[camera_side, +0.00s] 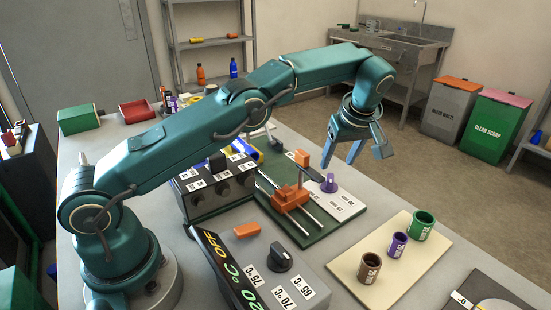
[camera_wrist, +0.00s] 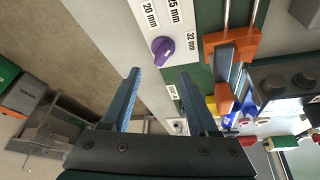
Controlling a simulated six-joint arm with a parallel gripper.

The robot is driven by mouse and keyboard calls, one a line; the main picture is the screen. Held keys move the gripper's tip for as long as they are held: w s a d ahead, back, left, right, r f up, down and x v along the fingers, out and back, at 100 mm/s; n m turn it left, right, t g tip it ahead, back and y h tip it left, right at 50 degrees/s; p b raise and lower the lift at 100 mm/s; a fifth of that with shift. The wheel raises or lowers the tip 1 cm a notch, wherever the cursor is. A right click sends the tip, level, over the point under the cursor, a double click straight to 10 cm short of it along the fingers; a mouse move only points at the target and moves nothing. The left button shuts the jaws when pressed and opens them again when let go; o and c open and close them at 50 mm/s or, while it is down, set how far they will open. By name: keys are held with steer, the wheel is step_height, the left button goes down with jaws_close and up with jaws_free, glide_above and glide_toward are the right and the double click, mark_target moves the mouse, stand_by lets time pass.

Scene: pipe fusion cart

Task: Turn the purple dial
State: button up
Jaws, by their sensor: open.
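The purple dial (camera_side: 329,183) sits on a white strip at the right edge of the green board, next to the printed labels 20 mm, 25 mm and 32 mm. In the wrist view the dial (camera_wrist: 162,50) is just beyond the fingertips, roughly centred between them. It carries a pale mark, but its exact setting is too small to tell. My gripper (camera_side: 340,160) hangs above the dial with its fingers pointing down, apart from it. In the wrist view my gripper (camera_wrist: 159,74) is open with nothing between its two blue fingers.
An orange clamp on rods (camera_side: 290,196) and an upright orange block (camera_side: 302,158) stand near the dial. A box with black knobs (camera_side: 215,185) is to the left.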

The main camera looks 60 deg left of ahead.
mark_target(331, 177)
steer(key=shift+f, duration=0.95)
steer(key=shift+x, duration=2.25)
steer(key=shift+s, duration=0.1)
